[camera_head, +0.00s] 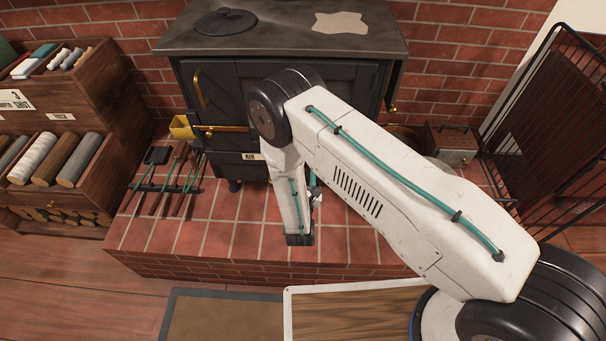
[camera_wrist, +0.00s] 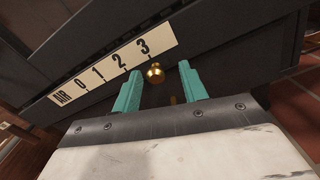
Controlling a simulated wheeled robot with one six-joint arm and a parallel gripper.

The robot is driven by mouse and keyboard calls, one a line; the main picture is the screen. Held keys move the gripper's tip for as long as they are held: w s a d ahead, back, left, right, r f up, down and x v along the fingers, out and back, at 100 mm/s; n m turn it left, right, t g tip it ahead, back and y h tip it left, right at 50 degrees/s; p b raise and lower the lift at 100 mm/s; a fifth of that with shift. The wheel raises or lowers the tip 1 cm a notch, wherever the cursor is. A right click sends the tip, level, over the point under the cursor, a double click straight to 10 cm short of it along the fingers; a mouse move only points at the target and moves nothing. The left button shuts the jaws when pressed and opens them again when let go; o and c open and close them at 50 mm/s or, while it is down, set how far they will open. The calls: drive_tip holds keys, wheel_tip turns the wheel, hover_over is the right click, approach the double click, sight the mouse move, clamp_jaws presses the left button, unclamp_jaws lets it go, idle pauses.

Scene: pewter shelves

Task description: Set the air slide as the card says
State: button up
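The air slide's brass knob (camera_wrist: 155,73) shows in the wrist view, just past the 3 end of a cream scale plate (camera_wrist: 115,68) marked AIR 0 1 2 3. My gripper (camera_wrist: 160,68) is open, with one teal finger on each side of the knob in the picture. I cannot tell whether either finger touches it. In the head view the AIR end of the plate (camera_head: 252,156) shows low on the black stove (camera_head: 225,90), and my arm hides the rest. A white card (camera_head: 15,99) on the left shelf shows a 3 and small words, seemingly including SHUT.
The stove stands on a raised brick hearth (camera_head: 170,235). A metal box (camera_head: 452,145) and a black mesh screen (camera_head: 545,120) are at right. Shelves with logs (camera_head: 55,160) are at left.

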drive_tip(key=shift+s+a, duration=0.1)
drive_tip(key=s, duration=0.7)
drive_tip(key=shift+s+a, duration=0.3)
drive_tip(key=shift+s, duration=0.05)
